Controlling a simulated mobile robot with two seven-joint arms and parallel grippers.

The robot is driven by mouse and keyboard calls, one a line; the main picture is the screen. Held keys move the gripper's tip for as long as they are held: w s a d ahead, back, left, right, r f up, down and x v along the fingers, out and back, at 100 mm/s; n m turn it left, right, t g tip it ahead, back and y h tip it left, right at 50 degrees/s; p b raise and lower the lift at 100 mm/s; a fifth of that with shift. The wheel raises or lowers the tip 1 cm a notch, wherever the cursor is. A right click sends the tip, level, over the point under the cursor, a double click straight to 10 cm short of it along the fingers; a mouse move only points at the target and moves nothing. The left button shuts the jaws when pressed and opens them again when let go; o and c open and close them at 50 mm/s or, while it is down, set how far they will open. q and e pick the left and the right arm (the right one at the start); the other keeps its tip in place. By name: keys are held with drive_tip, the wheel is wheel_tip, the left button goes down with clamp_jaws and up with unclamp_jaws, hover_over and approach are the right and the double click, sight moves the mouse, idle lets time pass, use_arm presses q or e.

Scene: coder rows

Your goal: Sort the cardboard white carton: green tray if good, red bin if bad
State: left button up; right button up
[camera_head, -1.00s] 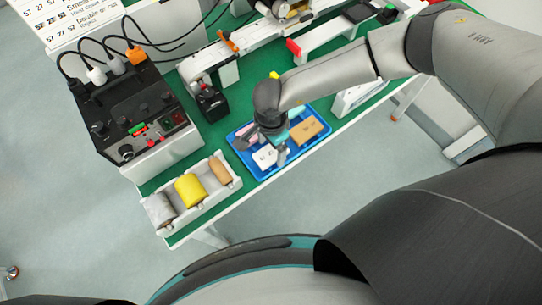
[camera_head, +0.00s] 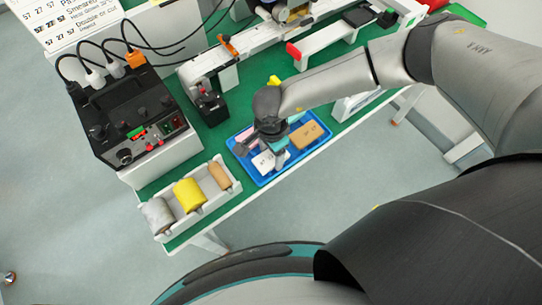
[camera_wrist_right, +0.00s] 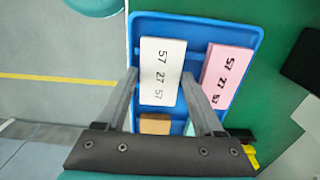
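The white carton (camera_wrist_right: 162,62) lies in the blue tray (camera_wrist_right: 200,24) with printed numbers "57 27 57" facing up. It also shows in the head view (camera_head: 263,164), partly covered by my right gripper. My right gripper (camera_wrist_right: 159,73) is open, its two fingers on either side of the carton. I cannot tell whether they touch it or how high they are. A pink carton (camera_wrist_right: 228,75) and a brown carton (camera_wrist_right: 154,126) lie in the same tray; the brown one also shows in the head view (camera_head: 306,136). My left gripper is out of view.
A black control box (camera_head: 135,120) with cables stands at the left. A white holder with grey, yellow (camera_head: 189,194) and tan rolls sits at the front edge. A stamp-like black device (camera_head: 210,107) and a white rail stand behind the tray. A red edge (camera_head: 436,4) shows top right.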

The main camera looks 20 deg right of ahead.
sight(271, 158)
drive_tip(key=c, duration=0.5)
drive_tip(key=shift+r+p, duration=2.2)
drive_tip(key=shift+r, duration=0.35)
drive_tip(key=shift+f, duration=0.1)
